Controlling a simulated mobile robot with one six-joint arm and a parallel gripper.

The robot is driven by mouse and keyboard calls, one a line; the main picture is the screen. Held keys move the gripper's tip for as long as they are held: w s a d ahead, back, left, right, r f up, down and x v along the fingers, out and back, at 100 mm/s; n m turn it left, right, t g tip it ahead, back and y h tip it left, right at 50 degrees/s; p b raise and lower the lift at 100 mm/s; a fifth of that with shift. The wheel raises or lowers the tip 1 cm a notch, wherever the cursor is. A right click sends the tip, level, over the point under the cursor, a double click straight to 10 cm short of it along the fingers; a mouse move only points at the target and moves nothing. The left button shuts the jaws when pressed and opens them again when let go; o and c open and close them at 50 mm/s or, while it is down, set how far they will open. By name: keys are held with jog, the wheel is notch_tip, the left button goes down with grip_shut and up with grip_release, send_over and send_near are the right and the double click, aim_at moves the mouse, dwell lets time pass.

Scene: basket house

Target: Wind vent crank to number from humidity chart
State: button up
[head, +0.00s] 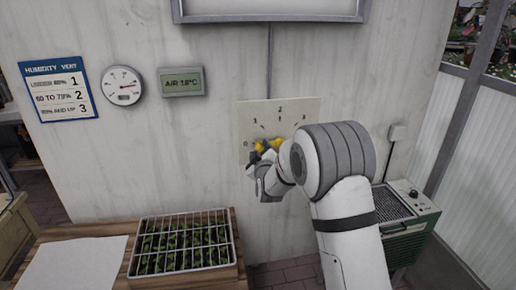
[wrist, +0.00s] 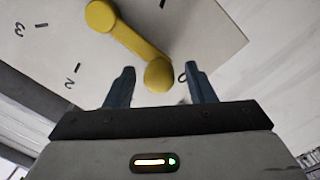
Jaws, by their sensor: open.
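A yellow crank (head: 268,145) sits on a pale dial plate (head: 300,112) marked 0, 1, 2 and 3 on the wall. In the wrist view the crank arm (wrist: 135,42) runs from its hub to a round knob (wrist: 158,75), on the side of the 0 mark. My gripper (wrist: 159,72) is open, with one finger on each side of the knob; I cannot tell if they touch it. In the head view my gripper (head: 257,168) partly covers the plate. The humidity chart (head: 59,89) lists 1, 2 and 3 beside blurred ranges.
A round gauge (head: 122,85) has its needle pointing right, its scale too small to read. A display (head: 181,82) reads AIR 18°C. A seedling tray (head: 183,265) and white sheet (head: 75,263) lie on the bench. A green heater (head: 404,222) stands right.

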jog(key=shift+w+a, duration=0.1)
jog(key=shift+w, duration=0.3)
jog(key=shift+c, duration=0.3)
